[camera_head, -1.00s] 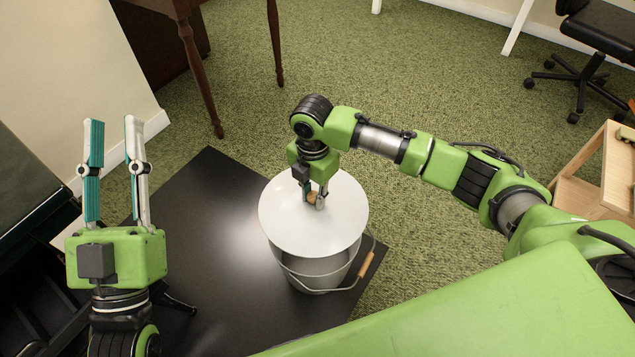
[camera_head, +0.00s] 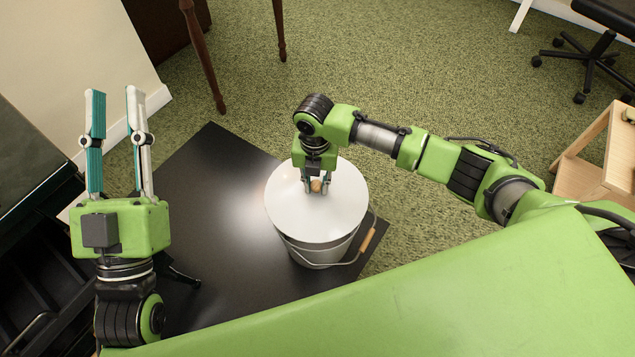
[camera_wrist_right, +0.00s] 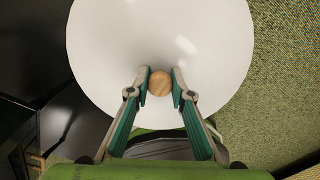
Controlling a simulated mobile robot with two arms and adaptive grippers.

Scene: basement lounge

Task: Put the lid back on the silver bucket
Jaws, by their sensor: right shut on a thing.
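The silver bucket (camera_head: 322,258) stands upright on a black platform, its wire handle with a wooden grip (camera_head: 367,241) hanging to the right. The round white lid (camera_head: 340,208) covers the bucket's top and looks level and roughly centred. The bucket's rim is hidden, so I cannot tell if the lid is fully seated. My right gripper (camera_head: 316,188) is above the lid, shut on its round wooden knob, which also shows between the fingertips in the right wrist view (camera_wrist_right: 160,83). My left gripper (camera_head: 116,95) is open and empty, well left of the bucket.
The black platform (camera_head: 215,220) is bare left of the bucket. A dark cabinet (camera_head: 35,180) stands at the left, and wooden table legs (camera_head: 203,60) rise behind. A light wooden shelf unit (camera_head: 585,160) and a wheeled black chair (camera_head: 585,65) are at the right. Green carpet surrounds the platform.

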